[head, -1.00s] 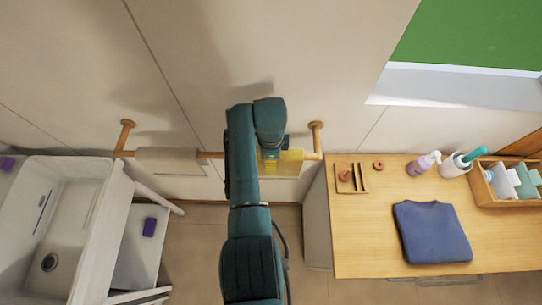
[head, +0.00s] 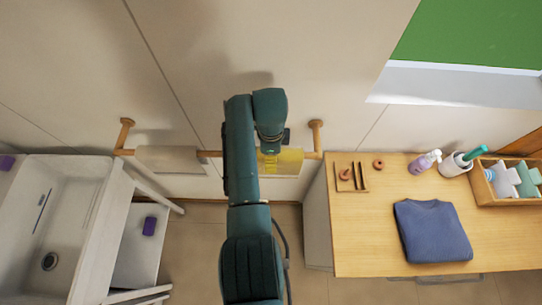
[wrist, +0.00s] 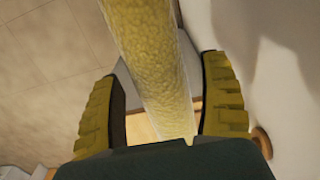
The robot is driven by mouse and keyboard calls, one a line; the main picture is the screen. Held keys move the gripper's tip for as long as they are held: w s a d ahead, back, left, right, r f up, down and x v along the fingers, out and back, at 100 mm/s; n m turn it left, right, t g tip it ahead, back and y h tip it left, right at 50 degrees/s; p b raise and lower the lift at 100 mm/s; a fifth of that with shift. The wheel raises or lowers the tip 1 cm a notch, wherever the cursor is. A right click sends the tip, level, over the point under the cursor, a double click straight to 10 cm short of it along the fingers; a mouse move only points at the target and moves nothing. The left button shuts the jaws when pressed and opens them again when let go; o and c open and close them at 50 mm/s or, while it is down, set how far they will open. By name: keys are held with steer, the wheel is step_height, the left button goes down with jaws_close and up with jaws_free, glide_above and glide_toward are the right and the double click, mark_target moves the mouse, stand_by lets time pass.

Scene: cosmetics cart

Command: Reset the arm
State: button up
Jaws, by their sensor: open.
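My gripper (wrist: 161,68) is open in the wrist view, with one yellow finger on each side of a yellow towel (wrist: 155,60). Bare gaps show beside the towel near both fingertips. The towel also shows in the head view (head: 290,161), hanging on a wooden wall rail (head: 210,154). My teal arm reaches up the middle of the head view to the towel. Its wrist covers most of the gripper and part of the towel there.
A pale towel (head: 168,158) hangs left on the rail. A white sink (head: 75,190) stands at left. At right, a wooden counter (head: 370,225) bears a folded blue cloth (head: 432,231), a pump bottle (head: 424,162) and a wooden organizer (head: 500,198). Floor shows between them.

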step_height(320, 180, up, 9)
steer(key=shift+r, duration=0.25)
